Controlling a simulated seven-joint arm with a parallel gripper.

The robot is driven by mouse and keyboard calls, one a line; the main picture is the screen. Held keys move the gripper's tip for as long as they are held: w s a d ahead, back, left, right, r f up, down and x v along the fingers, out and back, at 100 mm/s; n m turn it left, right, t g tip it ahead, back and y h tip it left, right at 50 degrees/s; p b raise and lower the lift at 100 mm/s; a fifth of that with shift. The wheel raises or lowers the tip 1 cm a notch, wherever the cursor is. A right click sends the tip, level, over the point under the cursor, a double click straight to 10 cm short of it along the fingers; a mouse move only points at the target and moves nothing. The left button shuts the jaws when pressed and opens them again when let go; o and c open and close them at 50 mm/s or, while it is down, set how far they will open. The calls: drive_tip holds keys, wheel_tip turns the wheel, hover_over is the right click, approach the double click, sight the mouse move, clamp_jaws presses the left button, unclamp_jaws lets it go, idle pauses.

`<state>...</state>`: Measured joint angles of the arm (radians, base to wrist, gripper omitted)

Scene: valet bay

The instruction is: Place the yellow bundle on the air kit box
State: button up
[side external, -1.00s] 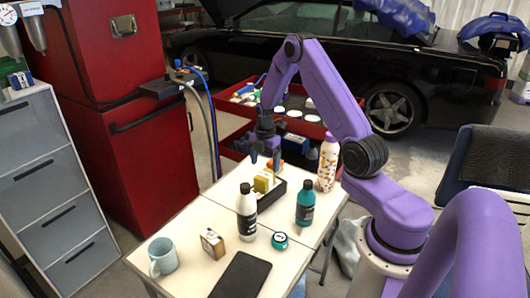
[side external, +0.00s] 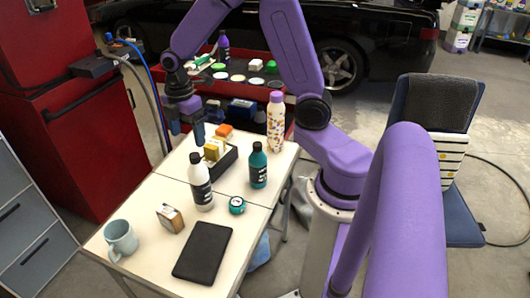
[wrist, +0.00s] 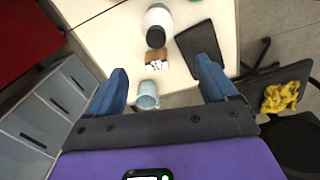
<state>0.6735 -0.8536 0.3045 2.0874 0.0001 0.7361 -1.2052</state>
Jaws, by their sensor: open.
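A crumpled yellow bundle (wrist: 284,97) lies on a dark seat at the right of the wrist view; I cannot find it in the side view. My gripper (side external: 186,133) hangs above the table's far left edge, left of the black tray, open and empty. In the wrist view its blue fingers (wrist: 160,82) are wide apart, with nothing between them in grasp. A small brown box with a white label (side external: 170,218) stands on the near table; it also shows in the wrist view (wrist: 155,57). I cannot read which box is the air kit box.
The table holds a black tray (side external: 228,163) with yellow blocks, a white bottle (side external: 200,183), a teal bottle (side external: 258,166), a patterned bottle (side external: 275,124), a mug (side external: 121,238), a black tablet (side external: 203,252) and a teal roll (side external: 237,205). A red cart stands behind.

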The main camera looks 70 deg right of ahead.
drive_tip(key=s+a+r+m, duration=0.1)
drive_tip(key=s+a+r, duration=0.3)
drive_tip(key=s+a, duration=0.55)
drive_tip(key=s+d+r+m, duration=0.1)
drive_tip(key=s+r+m, duration=0.1)
drive_tip(key=s, duration=1.4)
drive_tip(key=shift+d, duration=0.25)
